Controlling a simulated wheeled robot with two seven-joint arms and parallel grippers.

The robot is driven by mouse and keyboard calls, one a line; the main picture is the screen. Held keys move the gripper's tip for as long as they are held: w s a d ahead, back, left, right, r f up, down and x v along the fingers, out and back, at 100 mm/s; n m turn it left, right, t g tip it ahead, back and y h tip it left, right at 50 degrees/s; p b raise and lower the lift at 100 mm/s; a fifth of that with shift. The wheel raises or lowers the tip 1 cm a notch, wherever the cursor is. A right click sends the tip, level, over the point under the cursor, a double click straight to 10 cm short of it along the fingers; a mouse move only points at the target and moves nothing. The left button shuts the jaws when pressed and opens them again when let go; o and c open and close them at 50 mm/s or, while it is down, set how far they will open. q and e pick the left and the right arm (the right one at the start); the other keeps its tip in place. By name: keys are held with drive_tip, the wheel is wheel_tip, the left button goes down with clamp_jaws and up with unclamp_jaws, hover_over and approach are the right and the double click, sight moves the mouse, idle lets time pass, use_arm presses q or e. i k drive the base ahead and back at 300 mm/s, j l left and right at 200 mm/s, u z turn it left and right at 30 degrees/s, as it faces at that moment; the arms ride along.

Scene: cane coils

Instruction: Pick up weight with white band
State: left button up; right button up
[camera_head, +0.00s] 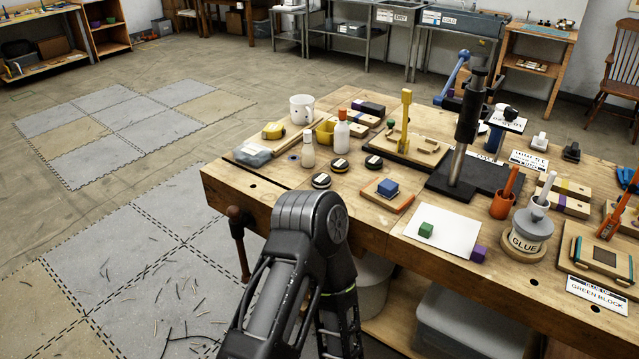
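Three small round black weights lie on the workbench (240,190), left of its middle. One weight (321,181) is nearest the front edge, one (340,166) sits just behind it, and one (374,162) is to the right. Each has a pale patch on top. They are too small for me to tell which one has the white band. A dark arm of mine rises from the bottom centre, its bent joint in front of the bench's front edge, close below the nearest weight. Neither of my grippers shows in the head view.
A white bottle (341,133) and a smaller bottle (308,150) stand just behind the weights. A wooden tray with a blue block (387,187) is to the right. A black press (468,120) stands farther right.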

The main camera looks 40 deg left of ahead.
sight(321, 181)
drive_tip(key=i, duration=0.95)
drive_tip(key=u, duration=1.75)
drive_tip(key=i+l, duration=0.05)
